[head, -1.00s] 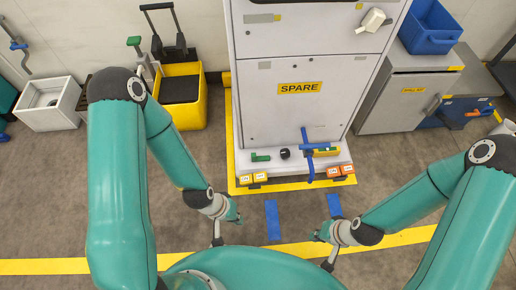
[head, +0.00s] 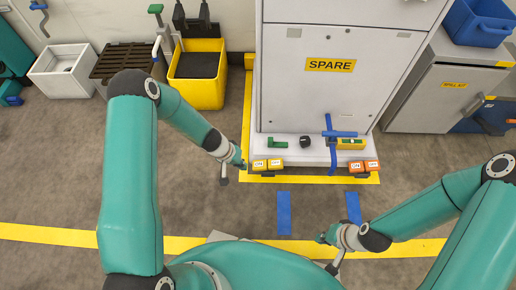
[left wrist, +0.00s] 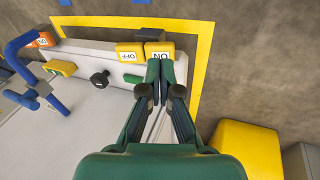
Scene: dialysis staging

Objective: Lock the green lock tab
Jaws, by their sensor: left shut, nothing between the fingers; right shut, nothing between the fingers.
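A small green tab (head: 277,142) sits on the white base ledge (head: 320,153) of the cabinet, left of a black knob. In the left wrist view the green tab (left wrist: 132,78) lies just left of my fingers. My left gripper (head: 240,161) is shut and empty at the ledge's left end, close to the yellow pedals. In the left wrist view its fingertips (left wrist: 158,65) lie over the edge of the yellow ON pedal (left wrist: 159,50); I cannot tell whether they touch. My right gripper (head: 322,238) is shut and empty, low over the floor at right.
The ledge also carries a black knob (head: 305,141), a blue lever (head: 332,150) and a yellow block (head: 350,143). Orange pedals (head: 364,166) sit at its right end. A yellow bin (head: 198,85) stands left of the cabinet. Floor in front is open.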

